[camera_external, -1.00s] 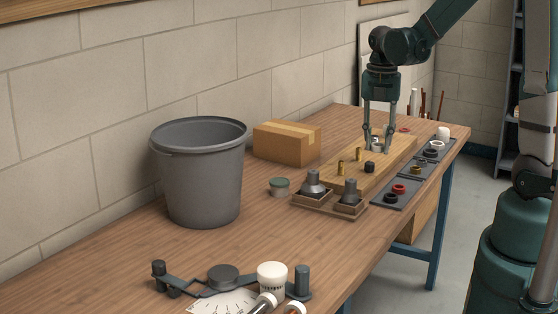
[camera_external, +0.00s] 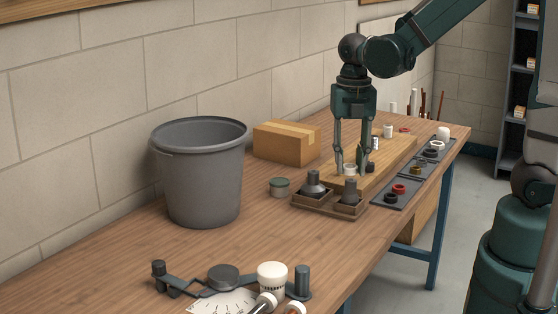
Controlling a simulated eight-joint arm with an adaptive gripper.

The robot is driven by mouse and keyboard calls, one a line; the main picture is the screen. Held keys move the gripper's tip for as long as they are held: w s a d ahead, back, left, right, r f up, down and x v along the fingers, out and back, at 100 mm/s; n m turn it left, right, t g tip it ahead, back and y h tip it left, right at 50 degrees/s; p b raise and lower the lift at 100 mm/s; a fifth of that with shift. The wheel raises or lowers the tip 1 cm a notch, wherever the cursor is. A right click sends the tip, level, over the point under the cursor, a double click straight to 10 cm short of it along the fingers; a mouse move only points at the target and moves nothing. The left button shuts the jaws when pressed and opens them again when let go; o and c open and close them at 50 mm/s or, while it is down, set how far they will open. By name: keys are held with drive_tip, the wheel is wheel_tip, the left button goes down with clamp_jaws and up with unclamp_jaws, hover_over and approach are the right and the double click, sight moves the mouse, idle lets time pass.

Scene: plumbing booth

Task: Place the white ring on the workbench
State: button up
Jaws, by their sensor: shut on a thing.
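My gripper (camera_external: 351,168) points down over the near end of the wooden board (camera_external: 391,155), with its fingers closed around a small pale piece. The piece looks like the white ring (camera_external: 350,169). The fingers partly hide it, and I cannot tell whether it touches the board. The brown workbench (camera_external: 255,237) runs along the block wall. Another white ring (camera_external: 437,146) lies on the dark mat at the board's right.
A small dark knob (camera_external: 370,167) is beside the right finger. A grey bucket (camera_external: 204,185), cardboard box (camera_external: 286,143) and lidded tin (camera_external: 279,187) stand left.

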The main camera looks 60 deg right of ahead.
drive_tip(key=s+a+n, duration=0.2)
drive_tip(key=a, duration=0.6)
hover_over(341, 240)
wheel_tip(341, 240, down, 5)
drive_tip(key=shift+w+d+f+b, duration=0.1)
drive_tip(key=shift+f+b, duration=0.05)
drive_tip(key=shift+b, duration=0.15)
drive_tip(key=shift+f+b, duration=0.55)
drive_tip(key=shift+f, duration=2.4)
drive_tip(key=shift+f, duration=0.1)
drive_tip(key=shift+f+b, duration=0.45)
drive_tip(key=shift+f, duration=1.5)
drive_tip(key=shift+f, duration=0.15)
